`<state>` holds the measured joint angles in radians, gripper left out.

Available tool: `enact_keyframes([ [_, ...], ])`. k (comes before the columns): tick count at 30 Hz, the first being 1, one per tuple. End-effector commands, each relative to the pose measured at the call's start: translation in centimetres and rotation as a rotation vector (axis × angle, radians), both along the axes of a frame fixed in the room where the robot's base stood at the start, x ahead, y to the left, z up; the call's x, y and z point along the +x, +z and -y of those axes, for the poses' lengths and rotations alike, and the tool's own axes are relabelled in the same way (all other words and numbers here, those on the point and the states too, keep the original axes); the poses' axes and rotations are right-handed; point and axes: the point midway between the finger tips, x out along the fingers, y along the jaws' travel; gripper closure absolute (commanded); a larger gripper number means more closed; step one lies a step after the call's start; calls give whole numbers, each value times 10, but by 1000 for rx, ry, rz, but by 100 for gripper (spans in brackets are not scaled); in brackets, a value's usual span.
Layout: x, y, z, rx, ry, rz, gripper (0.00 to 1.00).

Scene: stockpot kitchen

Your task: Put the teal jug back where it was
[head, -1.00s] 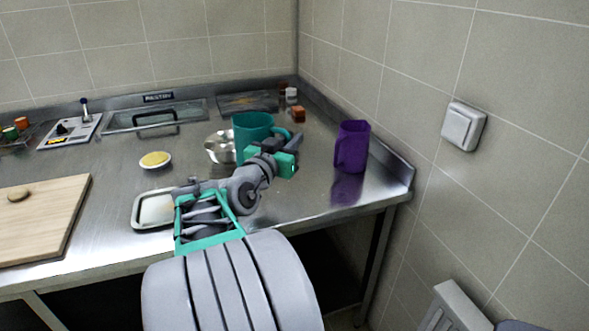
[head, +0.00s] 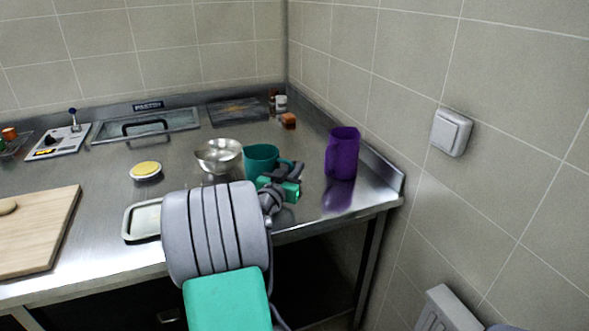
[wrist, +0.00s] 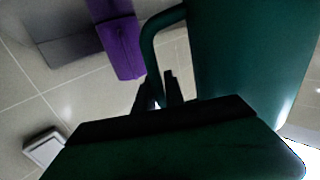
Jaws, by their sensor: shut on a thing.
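The teal jug (head: 261,160) is over the right part of the steel counter in the head view, beside a metal bowl. In the wrist view the jug (wrist: 240,50) fills the upper right, dark teal, with its handle arching to the left. My gripper (head: 289,174) is at the jug's right side in the head view. In the wrist view its fingers (wrist: 160,92) are shut on the jug's handle. The jug looks upright; whether its base touches the counter I cannot tell, as my arm hides part of it.
A purple jug (head: 342,152) stands to the right near the wall. A metal bowl (head: 218,155) is just left of the teal jug. A white tray (head: 143,221), a yellow-filled dish (head: 146,171) and a cutting board (head: 50,235) lie further left. Small jars (head: 281,104) stand at the back corner.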

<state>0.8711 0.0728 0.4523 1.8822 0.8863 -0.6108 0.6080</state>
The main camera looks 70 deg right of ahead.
Motion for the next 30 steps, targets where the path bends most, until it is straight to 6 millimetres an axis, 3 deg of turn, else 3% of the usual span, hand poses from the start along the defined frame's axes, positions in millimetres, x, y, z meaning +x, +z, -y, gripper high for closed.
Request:
enact_keyframes([
  [2, 0, -2, 0, -3, 0, 2, 100],
  [3, 0, -2, 0, 0, 0, 0, 83],
  [10, 0, -2, 0, 0, 0, 0, 64],
  [20, 0, 5, 0, 0, 0, -1, 64],
  [23, 1, 0, -17, 1, 4, -1, 64],
  [30, 2, -1, -80, 0, 6, 0, 64],
])
